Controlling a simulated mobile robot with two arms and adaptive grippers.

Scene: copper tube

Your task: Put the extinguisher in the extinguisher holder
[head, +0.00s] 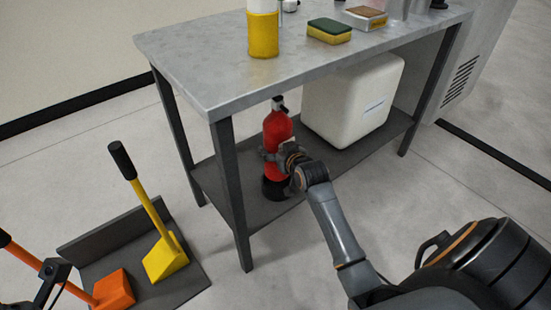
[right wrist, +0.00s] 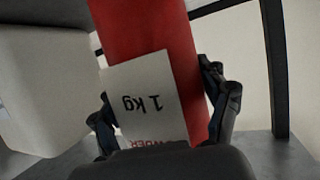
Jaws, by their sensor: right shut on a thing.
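The red extinguisher (head: 278,128) stands roughly upright at the lower shelf of the metal table, with its dark top just below the tabletop edge. My right gripper (head: 275,156) is shut around its body. In the right wrist view the extinguisher (right wrist: 150,35) shows a white "1 kg" label between the fingers of my right gripper (right wrist: 165,108). A black part (head: 275,188) surrounds the extinguisher's bottom; I cannot tell whether it is the holder or the extinguisher's own base. A dark piece at lower left seems to be my left gripper (head: 50,278); its fingers are unclear.
A white container (head: 352,100) stands on the dark lower shelf (head: 225,190) right of the extinguisher. A table leg (head: 232,190) stands to its left. The tabletop (head: 205,60) above holds a yellow cylinder (head: 263,35) and sponge (head: 329,31). Yellow (head: 165,255) and orange (head: 114,290) tools stand lower left.

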